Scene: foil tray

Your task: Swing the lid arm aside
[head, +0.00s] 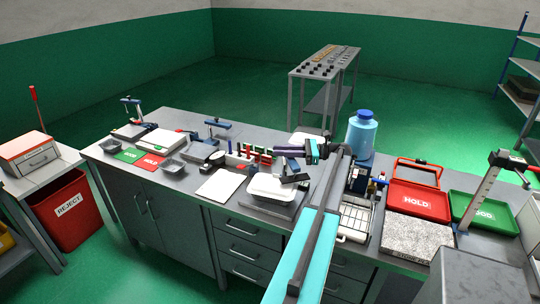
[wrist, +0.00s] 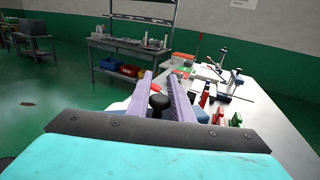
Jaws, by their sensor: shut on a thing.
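My gripper (head: 282,150) reaches in from the right over the bench, its purple fingers pointing left. In the wrist view, my gripper (wrist: 160,75) has its two purple fingers on either side of a black round knob (wrist: 158,101), and it is shut on this knob. I take the knob to be part of the lid arm; the rest of that arm is hard to make out. A white tray (head: 271,187) sits on a grey plate (head: 268,207) in front of and below my gripper. A short black bar (head: 295,178) lies at the tray's right edge.
A blue bottle (head: 361,135) stands close right of my wrist. A row of red and green pieces (head: 252,152) stands left of my gripper. A white sheet (head: 220,186) lies left of the tray. Red HOLD (head: 418,202) and green (head: 484,212) trays are at right.

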